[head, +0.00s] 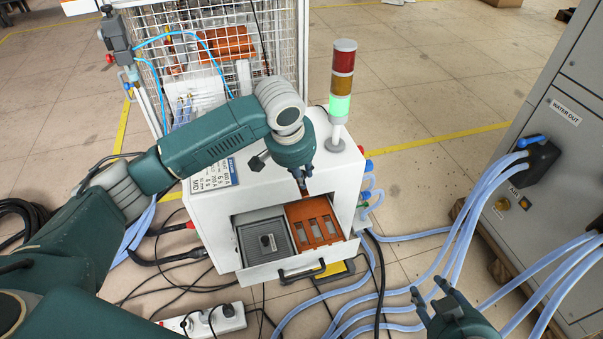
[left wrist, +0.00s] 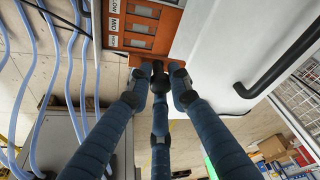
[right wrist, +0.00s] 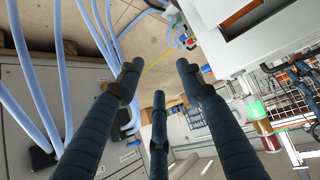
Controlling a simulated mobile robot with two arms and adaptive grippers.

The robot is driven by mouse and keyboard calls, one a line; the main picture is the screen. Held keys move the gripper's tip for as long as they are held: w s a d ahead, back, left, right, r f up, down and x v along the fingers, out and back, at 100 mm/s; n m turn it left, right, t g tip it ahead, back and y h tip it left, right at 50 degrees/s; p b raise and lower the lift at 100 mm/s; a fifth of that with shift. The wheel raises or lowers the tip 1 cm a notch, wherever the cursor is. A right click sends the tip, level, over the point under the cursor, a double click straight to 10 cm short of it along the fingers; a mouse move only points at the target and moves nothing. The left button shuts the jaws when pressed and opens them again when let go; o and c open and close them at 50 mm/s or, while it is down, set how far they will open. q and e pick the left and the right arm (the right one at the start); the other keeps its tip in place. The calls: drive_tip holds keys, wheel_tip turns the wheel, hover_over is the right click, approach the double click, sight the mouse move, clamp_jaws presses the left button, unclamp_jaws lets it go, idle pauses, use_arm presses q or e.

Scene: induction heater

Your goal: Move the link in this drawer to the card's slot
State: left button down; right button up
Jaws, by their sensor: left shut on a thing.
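The open drawer (head: 243,274) of the white box holds an orange board (head: 319,235) on its right side, with pale slots in it. In the left wrist view the orange board (left wrist: 152,41) shows labels reading LOW and MID. My left gripper (head: 302,180) is above the back edge of the orange board. It is shut on a small dark piece (left wrist: 158,68), seemingly the link, mostly hidden by the fingers. My right gripper (head: 436,298) is open and empty, away from the drawer.
A grey block with a dark knob (head: 265,244) fills the drawer's left side. The drawer's black handle (head: 303,271) sticks out in front. A signal tower (head: 341,95) lit green stands on the box. Pale blue hoses (head: 470,200) run to a grey cabinet (head: 560,120) at right.

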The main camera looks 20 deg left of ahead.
use_arm(q)
drive_tip(key=shift+r, duration=0.2)
drive_tip(key=shift+r+p, duration=0.25)
drive_tip(key=shift+p, duration=0.3)
drive_tip(key=shift+r+p, duration=0.2)
drive_tip(key=shift+p, duration=0.15)
drive_tip(key=shift+r, duration=0.1)
use_arm(e)
drive_tip(key=s+d+f+g, duration=0.2)
drive_tip(key=s, duration=0.4)
drive_tip(key=s+d+f+g+h, duration=0.1)
drive_tip(key=s+f+g, duration=0.2)
drive_tip(key=s, duration=0.3)
drive_tip(key=shift+d+f+g, duration=0.2)
drive_tip(key=shift+d+g, duration=0.1)
drive_tip(key=shift+d, duration=0.1)
